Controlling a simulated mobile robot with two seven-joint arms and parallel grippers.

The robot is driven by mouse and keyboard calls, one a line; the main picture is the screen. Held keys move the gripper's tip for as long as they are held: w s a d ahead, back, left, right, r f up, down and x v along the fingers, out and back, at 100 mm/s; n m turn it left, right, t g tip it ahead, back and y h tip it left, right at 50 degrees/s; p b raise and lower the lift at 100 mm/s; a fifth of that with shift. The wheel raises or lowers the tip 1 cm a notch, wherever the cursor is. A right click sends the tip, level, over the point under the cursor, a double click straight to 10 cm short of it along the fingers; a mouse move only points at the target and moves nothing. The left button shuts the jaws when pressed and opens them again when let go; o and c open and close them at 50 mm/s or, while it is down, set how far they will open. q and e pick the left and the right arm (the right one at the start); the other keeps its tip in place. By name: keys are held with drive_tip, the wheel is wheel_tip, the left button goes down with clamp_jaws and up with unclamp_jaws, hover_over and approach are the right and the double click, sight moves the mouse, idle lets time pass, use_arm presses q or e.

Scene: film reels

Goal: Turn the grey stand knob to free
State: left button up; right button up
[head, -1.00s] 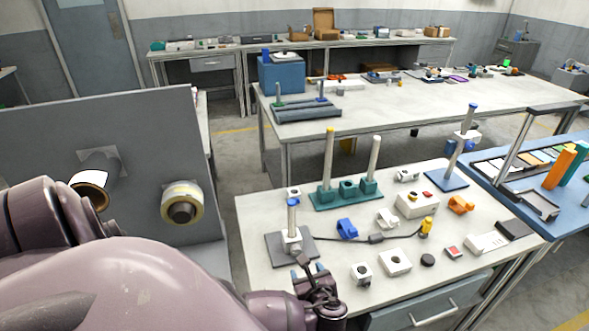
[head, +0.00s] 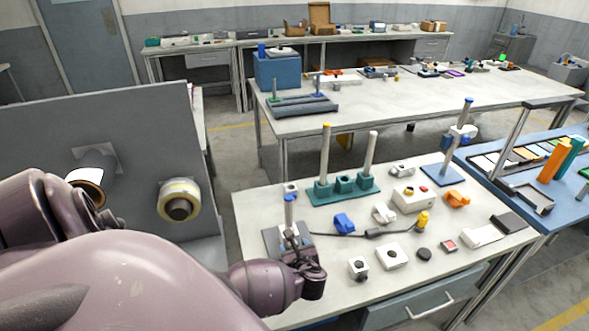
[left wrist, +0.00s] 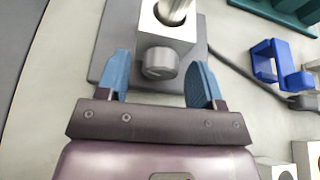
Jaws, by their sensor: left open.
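The grey stand has a dark base plate (head: 272,238), a metal post (head: 289,214) with a blue cap, and a pale block (left wrist: 182,38) on the post. Its round grey knob (left wrist: 159,64) sticks out of the block towards me in the left wrist view. My left gripper (left wrist: 161,74) is open, with one blue-padded finger left of the knob and the other right of it. Gaps show on both sides. In the head view my left gripper (head: 293,246) is at the stand and hides the knob. My right gripper is not in view.
A blue clamp (head: 344,223) lies right of the stand, with a black cable (head: 340,236) running past it. A teal base with two posts (head: 343,192) stands behind. White blocks (head: 358,267) lie nearer the front edge.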

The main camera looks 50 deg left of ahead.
use_arm(q)
drive_tip(key=shift+c, duration=0.2)
drive_tip(key=c, duration=0.9)
drive_tip(key=shift+n+t, duration=0.3)
drive_tip(key=shift+n, duration=0.2)
drive_tip(key=o, duration=0.9)
drive_tip(key=shift+o, duration=0.2)
drive_tip(key=v, duration=1)
drive_tip(key=shift+s+d+r, duration=0.2)
drive_tip(key=shift+d+r, duration=0.05)
